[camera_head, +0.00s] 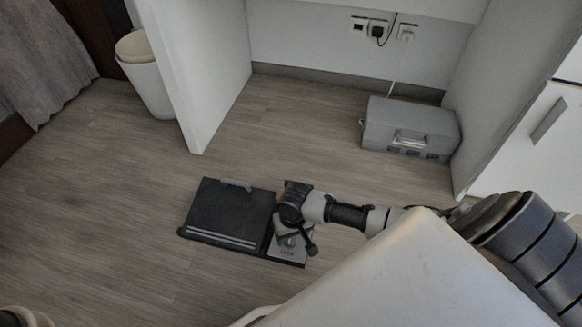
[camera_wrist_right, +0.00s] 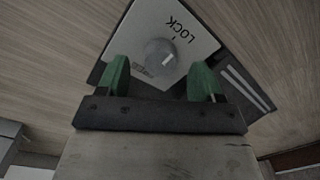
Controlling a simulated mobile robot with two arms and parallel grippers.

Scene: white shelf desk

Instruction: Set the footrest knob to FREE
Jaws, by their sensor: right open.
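The black footrest (camera_head: 228,210) lies on the floor, with a grey control plate (camera_head: 288,250) at its right end. In the right wrist view the plate (camera_wrist_right: 205,40) carries a round grey knob (camera_wrist_right: 158,50) with a short white mark. The word LOCK is printed beside the knob; a smaller marking on its other side is too small to read. My right gripper (camera_wrist_right: 160,80) is open, its green fingers apart on either side of the knob in that view. Whether they touch it I cannot tell. In the head view my right gripper (camera_head: 297,238) is over the plate and partly hides it.
A grey metal box (camera_head: 410,128) stands under the desk at the back right. A white desk panel (camera_head: 195,80) and a white bin (camera_head: 148,85) are at the upper left. White drawers (camera_head: 535,140) are at the right. The floor left of the footrest is clear.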

